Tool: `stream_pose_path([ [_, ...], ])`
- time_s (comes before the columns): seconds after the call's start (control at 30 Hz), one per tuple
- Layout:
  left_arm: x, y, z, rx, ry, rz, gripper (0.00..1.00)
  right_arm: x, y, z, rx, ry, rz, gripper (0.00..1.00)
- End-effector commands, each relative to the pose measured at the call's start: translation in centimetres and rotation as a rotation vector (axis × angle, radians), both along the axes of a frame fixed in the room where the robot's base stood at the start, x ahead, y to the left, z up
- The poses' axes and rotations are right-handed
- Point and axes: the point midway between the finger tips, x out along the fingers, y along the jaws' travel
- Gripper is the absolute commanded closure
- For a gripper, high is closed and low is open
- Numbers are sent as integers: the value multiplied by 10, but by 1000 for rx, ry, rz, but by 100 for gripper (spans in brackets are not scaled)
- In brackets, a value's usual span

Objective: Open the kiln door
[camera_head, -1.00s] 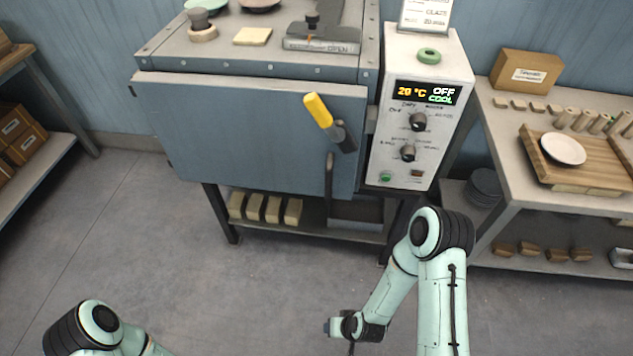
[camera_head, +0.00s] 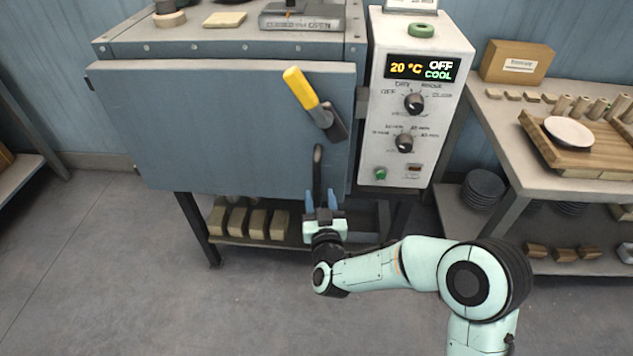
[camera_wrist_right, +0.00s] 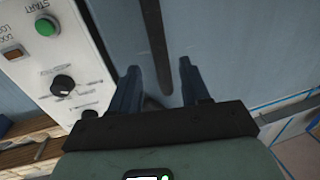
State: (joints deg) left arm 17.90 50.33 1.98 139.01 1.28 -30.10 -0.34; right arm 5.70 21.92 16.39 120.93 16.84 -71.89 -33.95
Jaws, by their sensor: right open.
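The kiln door (camera_head: 220,130) is a wide blue-grey panel on the kiln front, and it appears shut. A yellow-ended lever (camera_head: 302,88) sits tilted at the door's upper right. A dark vertical handle (camera_head: 318,170) stands below the lever. My right gripper (camera_head: 321,200) is open at the handle's lower end. In the right wrist view the dark handle (camera_wrist_right: 155,45) runs down between and beyond the two blue fingers (camera_wrist_right: 160,85), with nothing gripped. I cannot tell whether the fingers touch it. My left gripper is not in view.
The control box (camera_head: 415,100) right of the door reads 20 °C, OFF, COOL. A worktable (camera_head: 510,150) with a tray and white dish stands at the right. Bricks (camera_head: 240,220) lie on the shelf under the kiln. The floor at left is clear.

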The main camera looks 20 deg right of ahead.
Motion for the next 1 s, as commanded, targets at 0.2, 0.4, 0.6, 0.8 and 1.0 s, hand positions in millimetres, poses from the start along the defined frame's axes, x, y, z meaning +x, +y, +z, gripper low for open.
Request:
stream_pose_path([
  [0.2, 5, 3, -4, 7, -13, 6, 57, 41, -11, -2, 1, 1, 0, 54],
  [0.4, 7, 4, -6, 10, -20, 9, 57, 60, -14, -1, 0, 2, 1, 54],
  [0.6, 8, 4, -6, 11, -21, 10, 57, 64, -15, -1, 0, 2, 2, 54],
  [0.8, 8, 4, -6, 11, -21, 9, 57, 64, -15, -1, 0, 2, 2, 67],
  [1.0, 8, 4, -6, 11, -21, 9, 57, 64, -15, -1, 0, 2, 2, 100],
])
